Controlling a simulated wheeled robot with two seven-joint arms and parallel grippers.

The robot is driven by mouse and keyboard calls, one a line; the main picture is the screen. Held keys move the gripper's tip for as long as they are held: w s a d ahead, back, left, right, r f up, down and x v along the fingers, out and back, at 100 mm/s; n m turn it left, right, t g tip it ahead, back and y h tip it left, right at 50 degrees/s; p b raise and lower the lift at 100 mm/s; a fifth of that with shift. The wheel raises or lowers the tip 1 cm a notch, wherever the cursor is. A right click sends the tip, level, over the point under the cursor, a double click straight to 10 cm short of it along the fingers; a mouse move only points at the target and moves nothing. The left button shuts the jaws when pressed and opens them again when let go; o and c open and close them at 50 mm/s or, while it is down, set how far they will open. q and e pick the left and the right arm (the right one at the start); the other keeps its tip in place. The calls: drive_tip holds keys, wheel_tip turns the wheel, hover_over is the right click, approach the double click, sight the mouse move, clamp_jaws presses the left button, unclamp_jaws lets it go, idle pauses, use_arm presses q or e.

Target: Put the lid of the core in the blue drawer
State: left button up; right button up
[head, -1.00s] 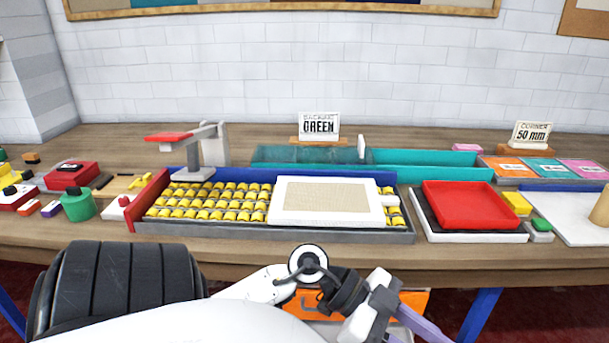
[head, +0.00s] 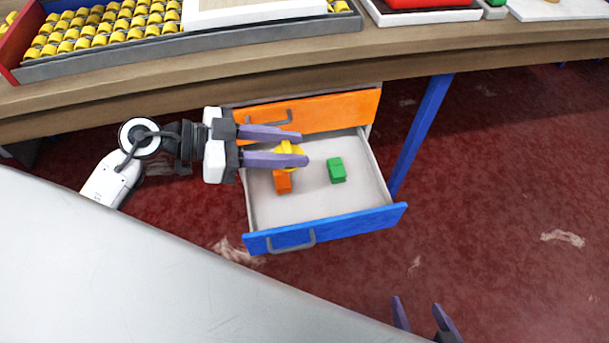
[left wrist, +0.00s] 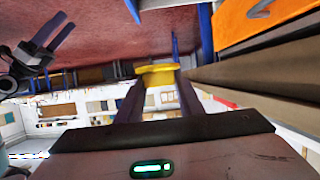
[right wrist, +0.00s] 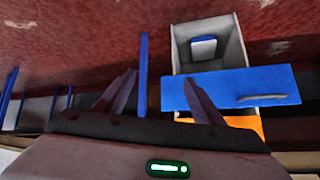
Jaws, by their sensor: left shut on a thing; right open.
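My left gripper (head: 302,148) is shut on a yellow lid-like piece (head: 289,149), which also shows between the fingertips in the left wrist view (left wrist: 158,72). In the head view it appears over the back part of the open blue drawer (head: 345,227); its exact height above the floor of the drawer is hard to tell. The drawer holds an orange block (head: 282,182) and a green block (head: 337,170). My right gripper (head: 420,307) is open and empty, in front of and to the right of the drawer. The blue drawer front also shows in the right wrist view (right wrist: 230,88).
An orange drawer (head: 335,112) sits shut above the blue one, under the bench (head: 210,85). A blue table leg (head: 424,130) stands right of the drawers. A tray of yellow pieces (head: 85,60) is on the bench. The red floor to the right is clear.

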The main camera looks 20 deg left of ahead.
use_arm(q)
drive_tip(key=b, duration=0.9)
hover_over(307, 205)
wheel_tip(307, 205, down, 15)
wheel_tip(307, 205, down, 5)
drive_tip(key=b, duration=0.3)
drive_tip(key=shift+f, duration=0.15)
wheel_tip(307, 205, down, 4)
drive_tip(key=b, duration=0.2)
drive_tip(key=shift+f+b, duration=0.15)
drive_tip(key=shift+b, duration=0.2)
use_arm(e)
drive_tip(key=w+a+f+g+y, duration=0.1)
drive_tip(key=w+a+f, duration=0.1)
drive_tip(key=f, duration=0.9)
drive_tip(key=shift+a+n, duration=0.4)
drive_tip(key=shift+a, duration=0.4)
drive_tip(key=shift+r, duration=0.1)
use_arm(q)
drive_tip(key=o, duration=0.8)
drive_tip(key=shift+f, duration=0.1)
